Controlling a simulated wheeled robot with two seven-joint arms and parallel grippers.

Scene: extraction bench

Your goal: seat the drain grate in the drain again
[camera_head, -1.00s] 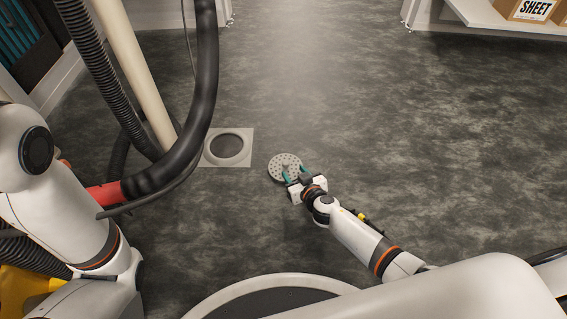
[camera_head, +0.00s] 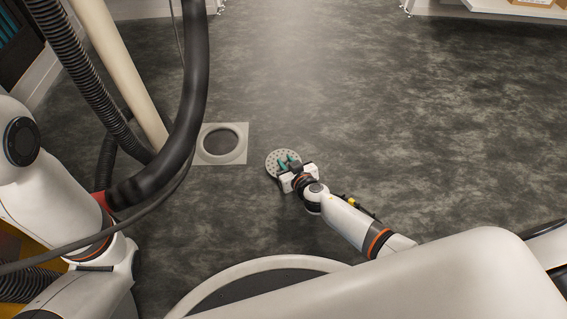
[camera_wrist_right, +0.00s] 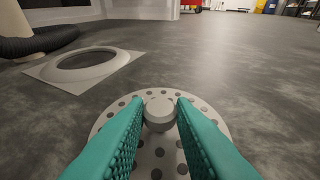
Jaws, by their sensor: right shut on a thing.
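The drain grate (camera_head: 274,164) is a round grey disc with many holes and a central knob (camera_wrist_right: 160,108). In the head view it is on or just above the floor, right of the drain; I cannot tell if it is lifted. My right gripper (camera_head: 286,161) has its teal fingers shut on the knob, one on each side. The drain (camera_head: 208,158) is a raised ring around a dark round opening in a square pale plate. It also shows in the right wrist view (camera_wrist_right: 112,68), ahead and left. My left arm shows at left, its gripper out of view.
A thick black hose (camera_head: 196,75), a ribbed hose (camera_head: 76,70) and a cream pipe (camera_head: 125,60) stand left of the drain. The hose passes close to the drain's left side. The floor between grate and drain, and to the right, is clear.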

